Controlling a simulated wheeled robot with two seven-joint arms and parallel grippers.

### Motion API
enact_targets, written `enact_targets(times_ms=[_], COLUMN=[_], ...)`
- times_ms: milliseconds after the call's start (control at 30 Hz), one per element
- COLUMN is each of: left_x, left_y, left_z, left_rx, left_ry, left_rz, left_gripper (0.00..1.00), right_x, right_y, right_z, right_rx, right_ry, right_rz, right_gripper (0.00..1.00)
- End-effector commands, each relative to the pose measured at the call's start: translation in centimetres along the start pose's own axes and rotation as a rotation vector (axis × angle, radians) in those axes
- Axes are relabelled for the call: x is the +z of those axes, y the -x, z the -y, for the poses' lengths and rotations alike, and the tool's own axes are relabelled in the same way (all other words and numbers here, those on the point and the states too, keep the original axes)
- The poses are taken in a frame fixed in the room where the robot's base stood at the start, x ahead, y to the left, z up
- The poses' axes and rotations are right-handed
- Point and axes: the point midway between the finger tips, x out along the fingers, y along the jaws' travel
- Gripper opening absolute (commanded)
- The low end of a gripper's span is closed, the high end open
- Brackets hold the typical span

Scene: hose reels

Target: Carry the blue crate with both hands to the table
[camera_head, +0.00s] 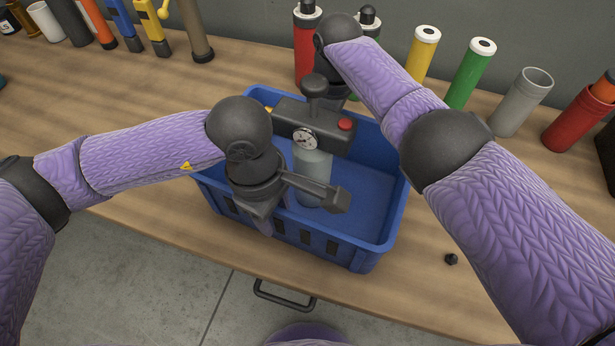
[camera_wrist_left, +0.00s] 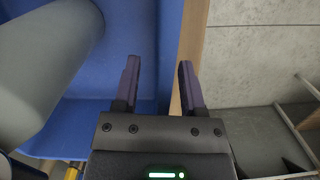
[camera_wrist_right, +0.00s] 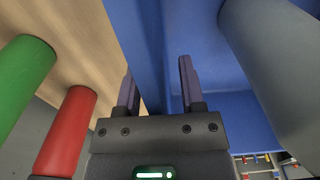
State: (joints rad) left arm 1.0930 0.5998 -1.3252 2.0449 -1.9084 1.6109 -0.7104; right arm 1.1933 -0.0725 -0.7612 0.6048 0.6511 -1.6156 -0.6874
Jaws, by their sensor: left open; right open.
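The blue crate (camera_head: 372,250) stands on a wooden worktop, close to its front edge. It holds a pale grey cylinder (camera_head: 312,170) with a dark head, a gauge and a red button. My left gripper (camera_head: 265,222) points down at the crate's near wall. In the left wrist view its open fingers (camera_wrist_left: 158,85) are on either side of that wall. My right gripper (camera_wrist_right: 157,85) is open at the far wall, with its fingers on either side of the blue rim in the right wrist view. In the head view its fingers are hidden behind the cylinder's head.
The wooden worktop (camera_head: 440,310) has bare room right of the crate, with a small black piece (camera_head: 451,258). Behind stand red, yellow and green (camera_head: 470,73) cylinders and a grey tube (camera_head: 523,102). Several tools line the back left. A dark handle (camera_head: 285,297) sits below the front edge.

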Motion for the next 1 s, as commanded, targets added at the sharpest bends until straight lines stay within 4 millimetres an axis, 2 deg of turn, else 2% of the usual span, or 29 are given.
enact_targets(times_ms=[233,267,467,500,1000], left_x=[0.01,0.01,0.01,0.01,0.01], left_y=[-0.06,-0.06,-0.04,-0.04,-0.02], left_z=[0.00,0.00,0.00,0.00,-0.01], left_rx=[0.000,0.000,0.000,0.000,0.000], left_ry=[-0.001,-0.001,-0.001,-0.001,-0.001], left_rz=[0.000,0.000,0.000,0.000,0.000], left_gripper=[0.53,0.48,0.06,0.00,0.00], right_x=[0.00,0.00,0.00,0.00,-0.02], right_y=[-0.07,-0.06,-0.05,-0.05,-0.03], right_z=[0.01,0.01,0.00,0.00,0.03], right_rx=[0.000,0.000,0.000,0.000,-0.001], right_ry=[0.001,0.001,0.001,0.001,0.001], right_rz=[0.000,0.000,0.000,0.000,0.000], right_gripper=[0.50,0.46,0.03,0.00,0.00])
